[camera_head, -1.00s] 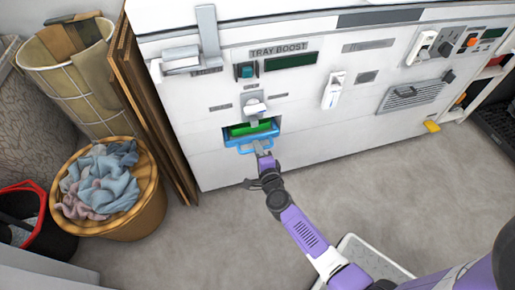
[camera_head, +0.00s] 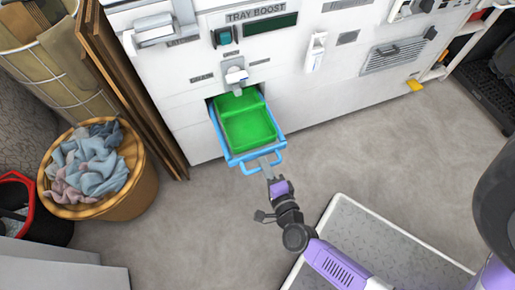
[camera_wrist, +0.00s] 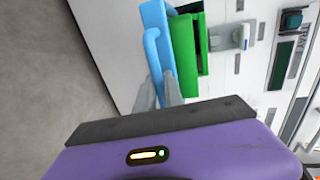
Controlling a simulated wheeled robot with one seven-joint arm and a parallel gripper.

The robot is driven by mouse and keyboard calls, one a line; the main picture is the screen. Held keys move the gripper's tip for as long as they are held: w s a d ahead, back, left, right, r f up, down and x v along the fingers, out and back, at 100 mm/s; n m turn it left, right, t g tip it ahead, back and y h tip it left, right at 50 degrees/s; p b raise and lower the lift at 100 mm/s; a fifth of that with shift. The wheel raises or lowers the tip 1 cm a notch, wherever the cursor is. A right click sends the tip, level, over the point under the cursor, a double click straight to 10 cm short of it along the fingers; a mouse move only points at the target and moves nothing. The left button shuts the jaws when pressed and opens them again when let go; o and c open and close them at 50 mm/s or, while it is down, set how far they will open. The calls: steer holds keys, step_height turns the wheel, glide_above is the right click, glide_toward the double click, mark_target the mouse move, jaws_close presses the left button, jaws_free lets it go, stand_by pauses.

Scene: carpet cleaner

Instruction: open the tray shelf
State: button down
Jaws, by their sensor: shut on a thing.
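The tray shelf is a blue drawer frame (camera_head: 223,143) that holds a green tray (camera_head: 248,128). It stands well out of its slot in the white machine in the head view. A blue loop handle (camera_head: 264,162) is on its front. My gripper (camera_head: 269,167) is shut on this handle. In the wrist view, the grey fingers of my gripper (camera_wrist: 163,90) are around the blue handle (camera_wrist: 152,55), with the green tray (camera_wrist: 187,45) just beyond. The tray looks empty.
The white machine (camera_head: 300,90) carries a tap-like dispenser (camera_head: 236,75) above the slot. A wicker basket of clothes (camera_head: 140,190) stands at the left, beside leaning brown boards (camera_head: 125,80). The grey floor (camera_head: 215,225) around the drawer is clear.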

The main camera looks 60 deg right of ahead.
steer(key=shift+f+v, duration=0.2)
steer(key=shift+v, duration=0.7)
steer(key=shift+f+v, duration=0.15)
steer(key=shift+v, duration=0.75)
steer(key=c, duration=1.5)
jaws_free()
steer(key=p+v, duration=0.1)
steer(key=v, duration=0.6)
steer(key=shift+s+a+p, duration=0.25)
steer(key=shift+s+p, duration=0.1)
steer(key=shift+p, duration=0.05)
